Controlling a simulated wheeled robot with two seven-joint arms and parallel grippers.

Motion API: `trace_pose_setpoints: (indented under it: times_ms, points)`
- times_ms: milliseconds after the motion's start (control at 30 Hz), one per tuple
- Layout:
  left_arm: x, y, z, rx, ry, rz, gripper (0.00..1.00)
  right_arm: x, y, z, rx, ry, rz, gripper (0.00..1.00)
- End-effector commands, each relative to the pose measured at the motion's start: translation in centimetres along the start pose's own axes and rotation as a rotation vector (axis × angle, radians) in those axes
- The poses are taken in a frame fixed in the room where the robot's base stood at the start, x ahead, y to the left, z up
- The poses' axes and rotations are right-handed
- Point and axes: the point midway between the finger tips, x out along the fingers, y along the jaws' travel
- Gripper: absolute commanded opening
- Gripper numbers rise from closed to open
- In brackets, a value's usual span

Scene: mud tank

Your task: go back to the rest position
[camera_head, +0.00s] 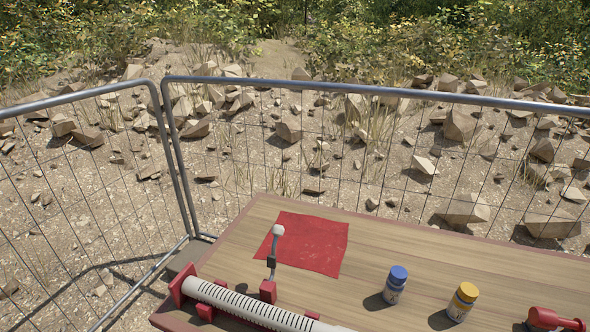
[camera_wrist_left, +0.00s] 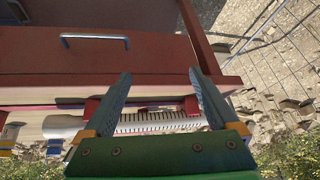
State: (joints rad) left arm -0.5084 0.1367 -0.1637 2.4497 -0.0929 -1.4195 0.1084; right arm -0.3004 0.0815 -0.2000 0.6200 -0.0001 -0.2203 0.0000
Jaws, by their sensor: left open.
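My left gripper (camera_wrist_left: 159,73) shows only in the left wrist view. Its two grey fingers are apart with nothing between them. Beyond the fingers is the red-brown front of the table (camera_wrist_left: 40,60) with a metal bar handle (camera_wrist_left: 95,40). Neither of my grippers shows in the head view, and my right gripper is in neither view.
The wooden table (camera_head: 425,248) carries a white slotted tube (camera_head: 255,309) on red supports, a red cloth (camera_head: 318,243), a blue-capped bottle (camera_head: 395,285), a yellow-capped bottle (camera_head: 462,302) and a red item (camera_head: 553,320). A wire fence (camera_head: 350,150) stands behind, before rocky ground.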

Motion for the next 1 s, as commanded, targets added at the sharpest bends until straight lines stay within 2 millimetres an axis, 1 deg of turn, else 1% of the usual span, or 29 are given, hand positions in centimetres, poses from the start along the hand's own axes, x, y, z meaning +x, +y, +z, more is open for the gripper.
trace_pose_setpoints:
  times_ms: [33,100,133,200,267,300,367,400,467,500,567,600,633,700,800,900,1000]
  points:
    - [-0.3,0.3,2.2,0.019,-0.083,0.024,0.93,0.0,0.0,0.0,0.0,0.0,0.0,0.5]
    - [-1.0,0.8,5.5,0.058,-0.209,0.071,0.93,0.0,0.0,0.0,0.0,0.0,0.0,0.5]
    - [-0.2,1.0,6.1,0.065,-0.226,0.076,0.93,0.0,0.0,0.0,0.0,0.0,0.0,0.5]
    - [2.3,1.2,6.9,0.066,-0.239,0.075,0.93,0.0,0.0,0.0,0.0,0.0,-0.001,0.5]
    - [4.3,1.4,7.9,0.067,-0.251,0.077,0.93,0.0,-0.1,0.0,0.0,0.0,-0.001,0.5]
    - [5.6,1.5,8.7,0.069,-0.259,0.078,0.93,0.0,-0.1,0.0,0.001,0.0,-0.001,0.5]
    - [7.5,1.7,10.1,0.071,-0.273,0.08,0.93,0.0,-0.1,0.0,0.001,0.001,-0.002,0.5]
    - [8.8,1.9,11.2,0.073,-0.282,0.081,0.93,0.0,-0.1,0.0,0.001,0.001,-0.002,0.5]
    - [10.7,2.0,13.2,0.076,-0.299,0.083,0.93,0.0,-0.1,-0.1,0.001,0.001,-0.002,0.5]
    - [11.9,2.1,14.7,0.079,-0.311,0.084,0.93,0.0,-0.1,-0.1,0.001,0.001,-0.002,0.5]
    - [13.6,2.2,17.5,0.084,-0.333,0.086,0.93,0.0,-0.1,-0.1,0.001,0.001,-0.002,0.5]
    - [14.5,2.3,19.6,0.087,-0.35,0.088,0.93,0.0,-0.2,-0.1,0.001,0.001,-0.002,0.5]
    - [15.1,2.3,21.2,0.091,-0.36,0.089,0.93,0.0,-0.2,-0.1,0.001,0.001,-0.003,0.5]
    - [15.8,2.3,24.9,0.097,-0.384,0.091,0.93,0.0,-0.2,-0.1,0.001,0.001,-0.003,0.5]
    - [15.9,2.0,28.8,0.105,-0.408,0.093,0.93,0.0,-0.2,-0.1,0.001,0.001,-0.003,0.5]
    - [15.6,1.9,30.8,0.109,-0.419,0.094,0.93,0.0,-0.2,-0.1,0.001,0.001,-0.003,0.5]
    - [15.4,1.8,31.3,0.111,-0.421,0.094,0.93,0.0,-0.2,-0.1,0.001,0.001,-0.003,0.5]
